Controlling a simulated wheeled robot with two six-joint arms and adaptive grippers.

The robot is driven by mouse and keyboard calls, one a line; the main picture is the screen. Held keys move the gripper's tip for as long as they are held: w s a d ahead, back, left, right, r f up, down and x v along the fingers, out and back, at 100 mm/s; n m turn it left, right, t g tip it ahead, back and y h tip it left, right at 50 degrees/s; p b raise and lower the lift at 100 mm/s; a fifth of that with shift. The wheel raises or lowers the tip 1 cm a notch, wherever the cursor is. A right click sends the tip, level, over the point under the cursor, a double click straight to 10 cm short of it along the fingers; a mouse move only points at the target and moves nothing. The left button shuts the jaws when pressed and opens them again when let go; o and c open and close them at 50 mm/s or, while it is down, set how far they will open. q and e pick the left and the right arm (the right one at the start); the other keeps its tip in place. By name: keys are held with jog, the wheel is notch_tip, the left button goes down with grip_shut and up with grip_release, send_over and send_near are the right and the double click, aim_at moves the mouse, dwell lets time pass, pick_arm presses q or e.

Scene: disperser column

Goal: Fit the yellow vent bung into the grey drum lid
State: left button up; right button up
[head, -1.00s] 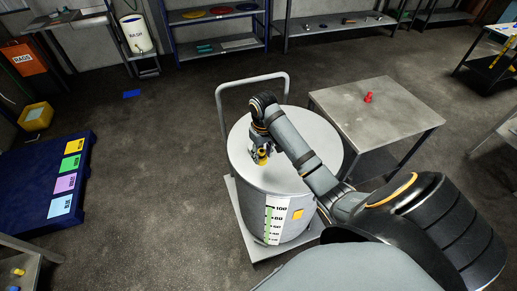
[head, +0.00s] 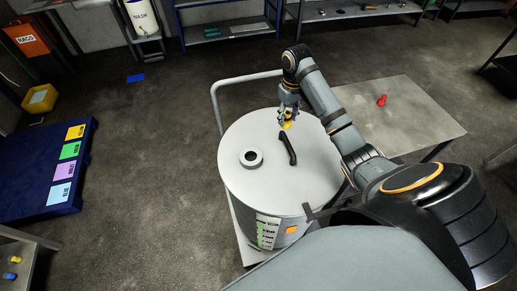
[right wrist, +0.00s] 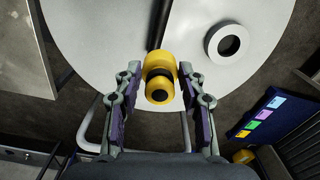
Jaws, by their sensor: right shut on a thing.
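The yellow vent bung (head: 286,125) is held in my right gripper (head: 288,118) over the far part of the grey drum lid (head: 316,176). In the right wrist view, the bung (right wrist: 161,60) sits between the two fingers (right wrist: 160,72), with its dark-banded end facing the camera. The lid has a round raised collar with a dark hole (head: 250,158), left of and nearer than the bung. The collar also shows at upper right in the right wrist view (right wrist: 229,43). The bung is apart from the collar. My left gripper is out of view.
The drum is on a trolley with a grey push rail (head: 214,112). A steel table (head: 410,118) with a red object (head: 382,100) stands to the right. A blue pallet (head: 28,165) lies left.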

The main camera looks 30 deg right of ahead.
jog(key=shift+r, duration=0.1)
jog(key=a+p, duration=0.1)
jog(key=a, duration=0.2)
jog(key=p, duration=0.5)
send_near(251, 160)
jog(key=shift+s+d+f, duration=0.1)
jog(key=shift+d+f, duration=0.1)
jog(key=shift+d, duration=0.2)
jog(key=f, duration=0.1)
jog(key=f+p, duration=0.1)
jog(key=f, duration=0.1)
jog(key=shift+s+a, duration=0.1)
jog(key=shift+a, duration=0.3)
grip_shut()
jog(key=shift+s+f, duration=0.3)
jog(key=shift+f, duration=0.2)
jog(key=o, duration=0.9)
grip_release()
jog(key=shift+f, duration=0.1)
jog(key=shift+o, duration=1.2)
jog(key=shift+w, duration=0.45)
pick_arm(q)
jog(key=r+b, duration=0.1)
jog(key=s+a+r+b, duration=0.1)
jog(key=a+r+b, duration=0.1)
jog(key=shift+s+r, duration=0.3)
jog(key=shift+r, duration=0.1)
pick_arm(e)
notch_tip(251, 160, up, 12)
jog(key=shift+r, duration=0.2)
